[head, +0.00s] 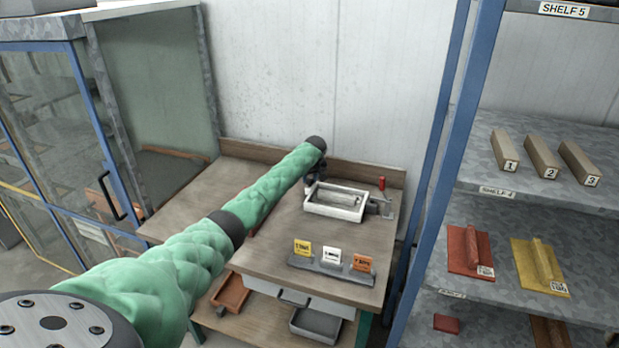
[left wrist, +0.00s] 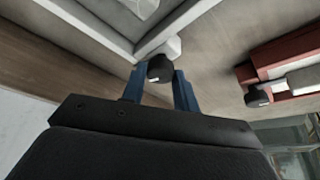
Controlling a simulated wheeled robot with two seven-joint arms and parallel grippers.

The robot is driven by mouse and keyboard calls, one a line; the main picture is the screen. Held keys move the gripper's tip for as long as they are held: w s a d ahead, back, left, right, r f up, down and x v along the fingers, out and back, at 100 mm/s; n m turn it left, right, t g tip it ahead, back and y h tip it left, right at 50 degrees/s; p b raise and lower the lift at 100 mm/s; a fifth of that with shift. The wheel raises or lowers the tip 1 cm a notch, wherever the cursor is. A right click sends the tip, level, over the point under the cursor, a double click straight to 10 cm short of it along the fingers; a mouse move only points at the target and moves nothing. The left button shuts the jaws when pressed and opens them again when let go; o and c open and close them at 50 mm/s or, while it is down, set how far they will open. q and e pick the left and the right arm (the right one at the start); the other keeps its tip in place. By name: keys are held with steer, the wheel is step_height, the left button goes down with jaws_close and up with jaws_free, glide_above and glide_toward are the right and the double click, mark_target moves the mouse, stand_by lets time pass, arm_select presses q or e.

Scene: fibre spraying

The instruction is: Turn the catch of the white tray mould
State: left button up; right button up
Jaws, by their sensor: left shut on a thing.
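The white tray mould (head: 333,211) lies on the wooden bench (head: 285,238), with a grey shape in its hollow. Its pale rim also shows at the top of the left wrist view (left wrist: 92,28). The catch is a black knob (left wrist: 160,69) on a short white piece at the mould's corner. My left gripper (left wrist: 160,76) is shut on this black knob, with one blue finger on each side. In the head view my green-sleeved left arm reaches over the bench, and its gripper (head: 314,180) is small and dark at the mould's back left corner. My right gripper is out of view.
A red mould (left wrist: 285,68) with a similar black knob lies nearby, mostly hidden by my arm in the head view. A holder with yellow, white and orange cards (head: 331,258) stands at the bench front. Shelves (head: 540,185) stand at right, a glazed cabinet (head: 50,130) at left.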

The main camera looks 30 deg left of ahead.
arm_select(q)
steer(key=shift+w+d+n+g+y, duration=0.1)
steer(key=shift+n+g+y, duration=0.2)
steer(key=shift+n, duration=0.8)
steer(key=o, duration=1)
steer(key=shift+c, duration=0.2)
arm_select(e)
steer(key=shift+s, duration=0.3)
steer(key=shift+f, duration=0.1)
